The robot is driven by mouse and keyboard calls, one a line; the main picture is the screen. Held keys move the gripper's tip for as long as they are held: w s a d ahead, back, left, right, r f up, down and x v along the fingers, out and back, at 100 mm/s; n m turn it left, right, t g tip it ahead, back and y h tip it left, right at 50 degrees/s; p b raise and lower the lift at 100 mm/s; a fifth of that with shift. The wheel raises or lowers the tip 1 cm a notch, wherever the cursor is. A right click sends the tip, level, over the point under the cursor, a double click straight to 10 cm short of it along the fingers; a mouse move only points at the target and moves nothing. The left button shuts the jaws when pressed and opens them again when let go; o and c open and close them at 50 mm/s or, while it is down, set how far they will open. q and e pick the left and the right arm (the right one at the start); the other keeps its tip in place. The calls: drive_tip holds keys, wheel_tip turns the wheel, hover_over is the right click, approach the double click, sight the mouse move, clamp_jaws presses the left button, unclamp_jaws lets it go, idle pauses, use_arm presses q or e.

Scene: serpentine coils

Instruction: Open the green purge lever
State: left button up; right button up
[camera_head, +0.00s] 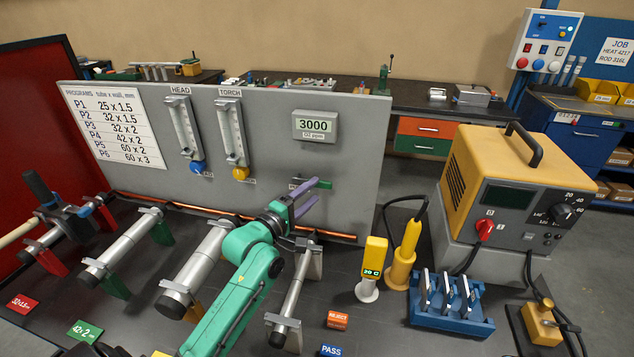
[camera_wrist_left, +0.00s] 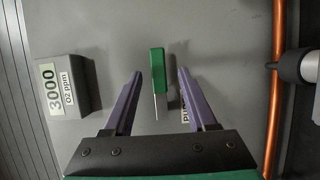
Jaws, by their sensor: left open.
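The green purge lever (camera_head: 325,184) is on the grey upright panel, below the 3000 display. In the left wrist view the lever (camera_wrist_left: 158,70) is a short green bar with a thin pale rod at its lower end. My left gripper (camera_head: 315,190) is open in front of the panel, its purple fingers pointing at the lever. In the wrist view the lever shows in the gap between the two fingertips, with space on both sides. I cannot tell how deep it sits between them. A label (camera_wrist_left: 185,117) is partly hidden by the right-hand finger.
The 3000 display (camera_head: 315,126) is above the lever. A copper pipe (camera_head: 345,237) runs along the panel's foot. Metal tubes on stands (camera_head: 295,290) are below. A yellow probe (camera_head: 403,258), a blue rack (camera_head: 450,318) and a yellow welding unit (camera_head: 520,185) stand to the right.

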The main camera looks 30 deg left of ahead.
use_arm(q)
drive_tip(key=shift+w+d+r, duration=0.15)
drive_tip(key=shift+w, duration=0.9)
clamp_jaws()
idle(0.6)
